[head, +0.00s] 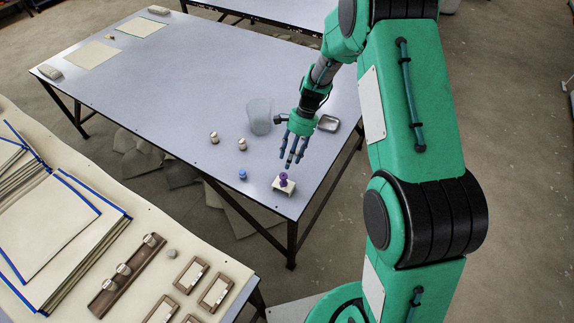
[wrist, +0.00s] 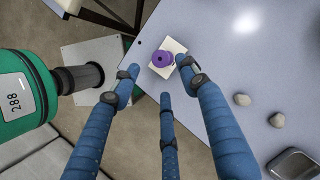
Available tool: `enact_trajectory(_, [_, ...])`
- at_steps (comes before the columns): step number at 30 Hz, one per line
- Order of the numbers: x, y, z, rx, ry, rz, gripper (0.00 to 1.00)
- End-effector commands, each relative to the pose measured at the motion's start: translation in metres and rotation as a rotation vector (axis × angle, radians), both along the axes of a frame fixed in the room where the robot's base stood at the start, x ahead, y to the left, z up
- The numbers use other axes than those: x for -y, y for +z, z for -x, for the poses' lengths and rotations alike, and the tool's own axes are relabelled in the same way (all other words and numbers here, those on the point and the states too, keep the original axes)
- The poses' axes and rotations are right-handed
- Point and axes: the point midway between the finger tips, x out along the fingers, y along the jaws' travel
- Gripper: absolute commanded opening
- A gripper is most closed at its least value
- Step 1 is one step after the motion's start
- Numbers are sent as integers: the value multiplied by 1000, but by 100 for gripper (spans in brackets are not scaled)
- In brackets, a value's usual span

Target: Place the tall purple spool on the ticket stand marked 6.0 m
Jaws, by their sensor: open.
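A purple spool (head: 283,177) stands on a small pale block (head: 288,189) near the front corner of the grey-blue table. In the wrist view the spool (wrist: 162,58) is seen from above, with the pale block (wrist: 176,46) under it. No marking is readable on the block. My gripper (head: 294,158) is open and empty, its three blue fingers pointing down above and just behind the spool. In the wrist view the fingertips (wrist: 161,80) are spread around the spool's near side, apart from it. Wooden frames with white labels (head: 191,275) lie on the near bench; their text is too small to read.
A blue-topped spool (head: 242,175), two pale spools (head: 214,138), a translucent cup (head: 259,116) and a metal tray (head: 328,123) stand nearby. The near bench carries a wooden rack (head: 127,276) and blue-edged panels (head: 50,220). The table's middle is clear.

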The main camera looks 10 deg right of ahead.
Motion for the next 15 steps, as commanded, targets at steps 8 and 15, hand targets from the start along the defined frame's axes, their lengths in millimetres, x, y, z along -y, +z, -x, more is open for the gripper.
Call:
enact_trajectory(8, [9,24,-6,0,0,0,44])
enact_trajectory(15, [10,26,-6,0,0,0,44])
